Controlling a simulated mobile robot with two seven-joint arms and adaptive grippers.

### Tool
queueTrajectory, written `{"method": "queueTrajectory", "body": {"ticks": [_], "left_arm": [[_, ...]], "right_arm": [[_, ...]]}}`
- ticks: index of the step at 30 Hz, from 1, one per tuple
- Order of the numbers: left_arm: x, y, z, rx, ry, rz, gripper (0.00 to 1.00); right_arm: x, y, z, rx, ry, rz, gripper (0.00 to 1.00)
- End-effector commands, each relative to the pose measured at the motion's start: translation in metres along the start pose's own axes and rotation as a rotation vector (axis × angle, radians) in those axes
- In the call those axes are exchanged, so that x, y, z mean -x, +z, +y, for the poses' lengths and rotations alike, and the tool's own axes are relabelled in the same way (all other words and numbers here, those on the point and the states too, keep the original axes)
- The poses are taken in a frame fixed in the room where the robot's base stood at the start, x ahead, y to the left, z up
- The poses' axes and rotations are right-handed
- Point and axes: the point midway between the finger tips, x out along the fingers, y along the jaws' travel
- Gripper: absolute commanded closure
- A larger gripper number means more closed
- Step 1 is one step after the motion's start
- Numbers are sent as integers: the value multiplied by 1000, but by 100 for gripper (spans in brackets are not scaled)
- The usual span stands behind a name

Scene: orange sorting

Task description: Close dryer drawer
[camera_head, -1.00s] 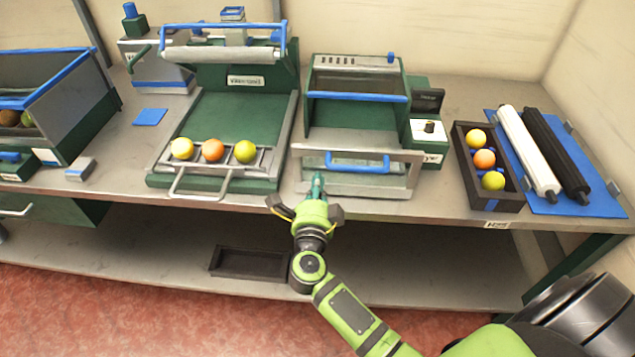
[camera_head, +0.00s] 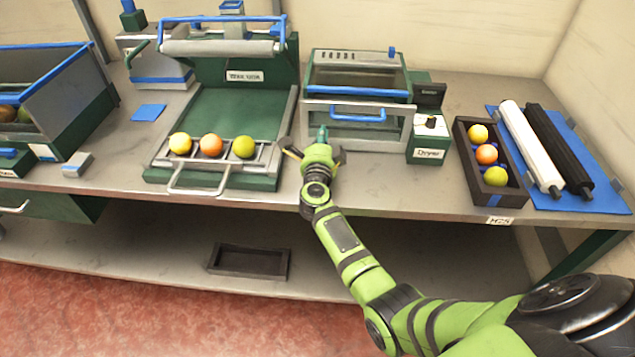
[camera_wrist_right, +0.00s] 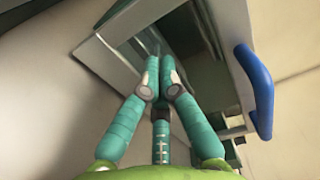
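The dryer (camera_head: 420,78) stands on the bench, right of centre in the head view. Its drawer (camera_head: 395,125) has a grey front with a window and a blue handle (camera_head: 357,113). The drawer front stands close against the dryer body; I cannot tell whether it is fully flush. My right gripper (camera_head: 321,133) is at the left part of the drawer front, left of the handle. In the right wrist view its fingers (camera_wrist_right: 158,72) are together with nothing between them, and the blue handle (camera_wrist_right: 257,90) is off to the right. My left gripper is not in view.
Left of the dryer, a green machine has a rack (camera_head: 200,158) with three fruits. To the right, a dark tray (camera_head: 505,199) holds three more, beside a blue mat (camera_head: 600,197) with rollers. An empty dark tray (camera_head: 250,274) lies on the lower shelf.

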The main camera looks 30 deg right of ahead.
Motion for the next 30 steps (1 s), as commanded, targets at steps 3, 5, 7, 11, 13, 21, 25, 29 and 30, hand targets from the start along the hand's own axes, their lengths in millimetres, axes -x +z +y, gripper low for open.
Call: {"method": "queueTrajectory", "body": {"ticks": [3,5,7,11,13,21,25,29,30], "left_arm": [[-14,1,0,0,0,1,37],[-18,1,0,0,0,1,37],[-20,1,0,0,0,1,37],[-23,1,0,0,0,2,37],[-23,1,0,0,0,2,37],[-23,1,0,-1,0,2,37],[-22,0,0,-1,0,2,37],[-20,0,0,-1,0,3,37],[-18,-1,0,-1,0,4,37]], "right_arm": [[-25,0,3,0,-2,1,100],[-33,0,3,0,-2,0,100],[-41,0,2,1,-1,1,100],[-49,0,1,2,-1,-1,100],[-51,0,1,2,-1,-1,100],[-52,-1,-2,1,-5,0,100],[-53,-1,-4,1,-7,1,100],[-50,2,-4,0,-6,0,100],[-48,3,-4,0,-5,-1,100]]}}
